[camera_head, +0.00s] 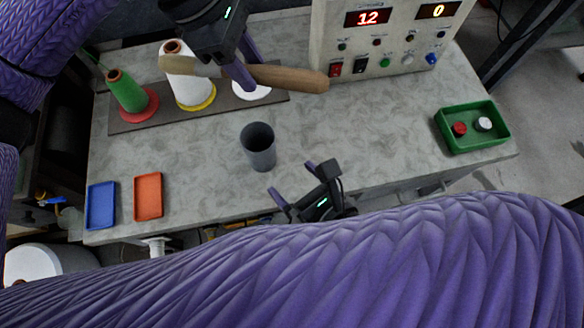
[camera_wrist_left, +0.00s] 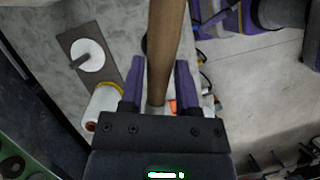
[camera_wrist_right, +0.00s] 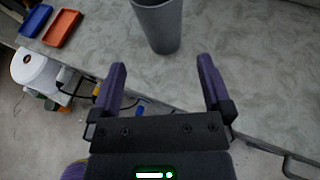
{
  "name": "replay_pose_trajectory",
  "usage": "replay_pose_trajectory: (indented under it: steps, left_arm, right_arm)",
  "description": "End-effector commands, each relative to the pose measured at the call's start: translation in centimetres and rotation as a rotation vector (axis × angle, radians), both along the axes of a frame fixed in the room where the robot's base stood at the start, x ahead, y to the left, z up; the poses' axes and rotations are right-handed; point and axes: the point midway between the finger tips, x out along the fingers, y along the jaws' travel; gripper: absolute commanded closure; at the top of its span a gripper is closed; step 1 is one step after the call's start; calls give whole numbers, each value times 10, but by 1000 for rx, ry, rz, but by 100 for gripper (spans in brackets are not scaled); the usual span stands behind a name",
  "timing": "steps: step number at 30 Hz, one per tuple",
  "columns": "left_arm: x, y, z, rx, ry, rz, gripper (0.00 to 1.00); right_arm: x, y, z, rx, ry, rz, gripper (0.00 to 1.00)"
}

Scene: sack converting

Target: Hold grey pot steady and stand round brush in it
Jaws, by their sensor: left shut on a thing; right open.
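The grey pot (camera_head: 258,148) stands upright and open on the table; its lower part shows in the right wrist view (camera_wrist_right: 158,24). The round brush (camera_head: 290,78) has a wooden handle and lies roughly level across my left gripper (camera_head: 246,66), which is shut on it. In the left wrist view the brush (camera_wrist_left: 163,45) runs up between the fingers. My right gripper (camera_head: 292,182) is open and empty, just in front of the pot and apart from it.
A dark board (camera_head: 125,126) bears a green spool (camera_head: 127,92), a white spool (camera_head: 192,90) and a white disc (camera_head: 255,94). Blue (camera_head: 101,205) and orange (camera_head: 148,196) trays lie front left. A control box (camera_head: 400,35) stands behind; a green bin (camera_head: 490,122) is right. The table centre right is clear.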

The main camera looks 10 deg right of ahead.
Motion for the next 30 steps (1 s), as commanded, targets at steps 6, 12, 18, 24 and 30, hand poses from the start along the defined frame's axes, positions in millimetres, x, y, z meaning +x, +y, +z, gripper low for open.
replay_pose_trajectory:
  steps: [6, 12, 18, 24, 30]
  left_arm:
    - [0, 0, 0, 0, 0, 0, 100]
    - [0, 0, 0, 0, 0, 0, 100]
    - [0, 0, 0, 0, 0, 0, 100]
    - [0, 0, 0, 0, 0, 0, 100]
    - [0, 0, 0, 0, 0, 0, 100]
  right_arm:
    - [40, 20, -17, 3, -3, -1, 0]
    - [77, 39, -35, 0, 0, -1, 0]
    - [95, 47, -44, 1, 2, -2, 0]
    - [96, 48, -45, 1, 3, -1, 0]
    - [96, 47, -45, 0, 2, -2, 30]
